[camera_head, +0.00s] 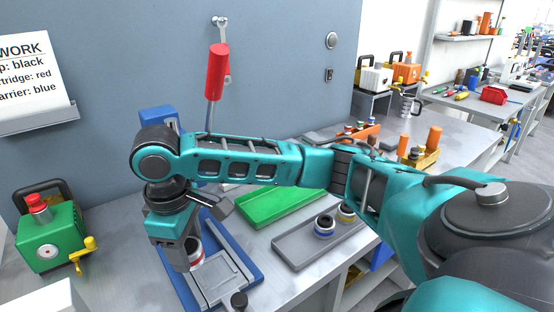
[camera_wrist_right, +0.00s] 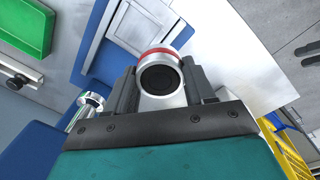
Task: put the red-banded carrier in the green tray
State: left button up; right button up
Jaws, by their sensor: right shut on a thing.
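The red-banded carrier (camera_head: 197,254), a pale cylinder with a red ring, is partly hidden behind my right gripper (camera_head: 190,258) in the head view. In the right wrist view the carrier (camera_wrist_right: 160,77) sits between the two fingers of the right gripper (camera_wrist_right: 160,88), which is shut on it. It is at the blue-framed grey fixture (camera_head: 247,281); I cannot tell if it touches the plate. The green tray (camera_head: 279,210) lies behind and to the right, and its visible part is empty. It also shows at the upper left of the right wrist view (camera_wrist_right: 22,40). My left gripper is out of view.
A grey tray (camera_head: 292,250) beside the green tray holds a blue-banded carrier (camera_head: 324,225) and a yellow-banded one (camera_head: 346,212). A green machine (camera_head: 49,242) with a yellow tap stands at left. My right arm spans above the trays. A red-handled lever (camera_head: 216,72) is behind it.

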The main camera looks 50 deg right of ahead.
aim_at(283, 200)
jog(key=k+l+u, duration=0.1)
jog(key=k+l, duration=0.2)
jog(key=l, duration=0.15)
jog(key=k+l+u, duration=0.15)
jog(key=l, duration=0.25)
jog(key=k+l, duration=0.1)
jog(key=l, duration=0.3)
jog(key=k+l+u, duration=0.15)
jog(key=l, duration=0.2)
jog(key=i+l+u, duration=0.1)
jog(key=i+l, duration=0.15)
jog(key=l, duration=0.15)
jog(key=i+l+u, duration=0.1)
jog(key=l, duration=0.3)
jog(key=i, duration=0.1)
